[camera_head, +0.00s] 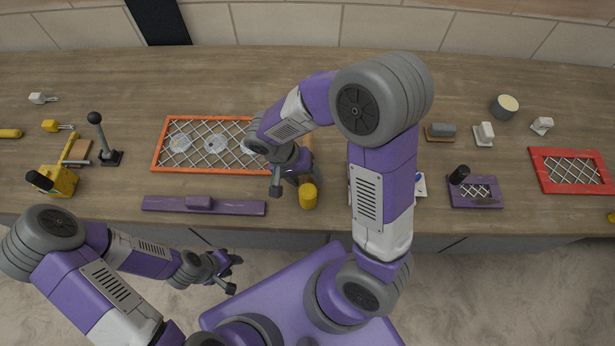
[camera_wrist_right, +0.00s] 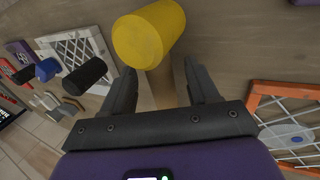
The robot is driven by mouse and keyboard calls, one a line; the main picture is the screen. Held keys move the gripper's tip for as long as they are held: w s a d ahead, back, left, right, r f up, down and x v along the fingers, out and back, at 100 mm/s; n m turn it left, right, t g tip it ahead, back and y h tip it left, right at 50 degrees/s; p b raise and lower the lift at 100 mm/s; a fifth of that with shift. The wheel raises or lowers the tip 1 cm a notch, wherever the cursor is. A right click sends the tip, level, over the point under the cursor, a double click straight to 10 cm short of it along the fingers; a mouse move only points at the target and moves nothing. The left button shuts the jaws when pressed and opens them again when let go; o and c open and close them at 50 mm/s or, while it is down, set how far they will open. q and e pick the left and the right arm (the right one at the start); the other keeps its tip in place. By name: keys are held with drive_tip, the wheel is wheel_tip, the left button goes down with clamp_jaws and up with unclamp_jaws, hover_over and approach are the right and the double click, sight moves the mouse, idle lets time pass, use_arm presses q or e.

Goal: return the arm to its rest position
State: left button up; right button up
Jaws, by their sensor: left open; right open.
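My right gripper (camera_head: 287,186) reaches over the table's middle, at the right end of an orange-framed mesh panel (camera_head: 160,152). Its fingers are open; in the right wrist view (camera_wrist_right: 162,88) a mallet's yellow head (camera_wrist_right: 150,35) and wooden handle (camera_wrist_right: 162,88) show beyond and between the fingers. I cannot tell whether they touch it. The mallet's yellow head also shows in the head view (camera_head: 308,197). My left gripper (camera_head: 231,273) is open and empty, low in front of the table's front edge. Part of the orange panel is hidden by my right arm.
A purple bar (camera_head: 165,204) lies along the front edge. A black-knobbed lever (camera_head: 104,140) and a yellow tool (camera_head: 62,180) stand at left. A red-framed mesh (camera_head: 538,171), a small purple frame (camera_head: 488,203) and a cup (camera_head: 505,106) are at right. The table's back strip is mostly clear.

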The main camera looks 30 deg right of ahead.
drive_tip(key=v, duration=0.4)
drive_tip(key=p+v, duration=0.1)
drive_tip(key=shift+w+a+r, duration=0.15)
drive_tip(key=shift+a+r, duration=0.1)
drive_tip(key=shift+a, duration=0.2)
